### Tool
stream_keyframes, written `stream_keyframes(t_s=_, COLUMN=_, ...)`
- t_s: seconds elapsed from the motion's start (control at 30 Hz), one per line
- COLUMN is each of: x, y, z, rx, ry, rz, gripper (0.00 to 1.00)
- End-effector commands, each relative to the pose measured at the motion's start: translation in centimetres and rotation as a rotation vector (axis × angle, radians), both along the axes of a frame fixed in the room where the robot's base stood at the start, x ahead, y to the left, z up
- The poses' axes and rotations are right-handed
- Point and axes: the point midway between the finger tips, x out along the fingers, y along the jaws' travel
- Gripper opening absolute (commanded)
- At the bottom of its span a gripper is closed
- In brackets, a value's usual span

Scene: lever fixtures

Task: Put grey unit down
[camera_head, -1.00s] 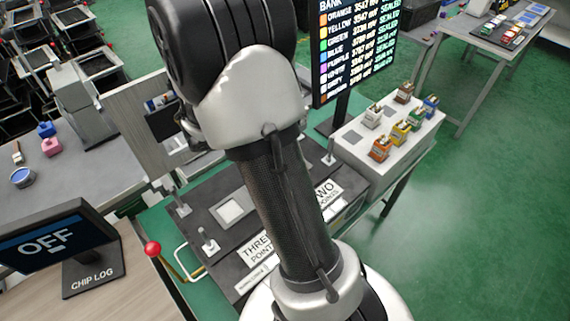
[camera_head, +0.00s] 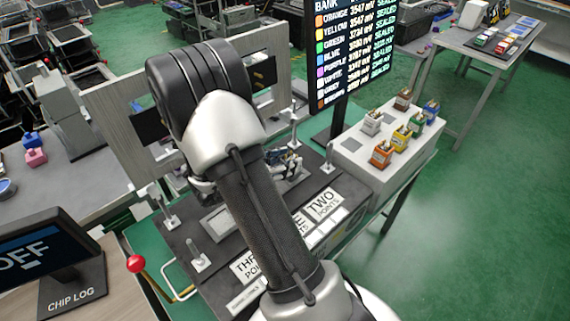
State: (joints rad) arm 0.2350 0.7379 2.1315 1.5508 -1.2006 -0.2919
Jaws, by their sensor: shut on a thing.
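My gripper (camera_head: 287,168) shows just right of my upper arm, low over the dark bench panel (camera_head: 318,183). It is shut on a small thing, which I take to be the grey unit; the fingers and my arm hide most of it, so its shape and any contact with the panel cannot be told. A pale square pad (camera_head: 217,222) on the panel lies left of my arm, partly covered by it.
A white block (camera_head: 388,165) at the right carries several coloured units and a bare dark square. Small upright levers (camera_head: 198,256) stand on the panel. A red-knobbed lever (camera_head: 136,264) is at the left. A screen (camera_head: 352,50) and an upright board (camera_head: 115,105) stand behind.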

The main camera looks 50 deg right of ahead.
Motion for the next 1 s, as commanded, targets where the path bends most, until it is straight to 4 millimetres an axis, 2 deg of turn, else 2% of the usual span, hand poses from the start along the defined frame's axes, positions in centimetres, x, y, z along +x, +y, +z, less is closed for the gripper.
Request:
stream_keyframes(t_s=0.33, x=0.05, y=-0.02, z=-0.23, rx=-0.001, ry=-0.002, rz=0.0, gripper=0.12)
stream_keyframes(t_s=0.37, x=0.05, y=-0.02, z=-0.17, rx=-0.001, ry=-0.002, rz=0.0, gripper=0.41)
stream_keyframes(t_s=0.63, x=0.04, y=-0.02, z=-0.14, rx=-0.001, ry=-0.002, rz=0.0, gripper=0.59)
stream_keyframes(t_s=1.0, x=0.05, y=-0.01, z=0.22, rx=-0.001, ry=-0.003, rz=0.0, gripper=0.59)
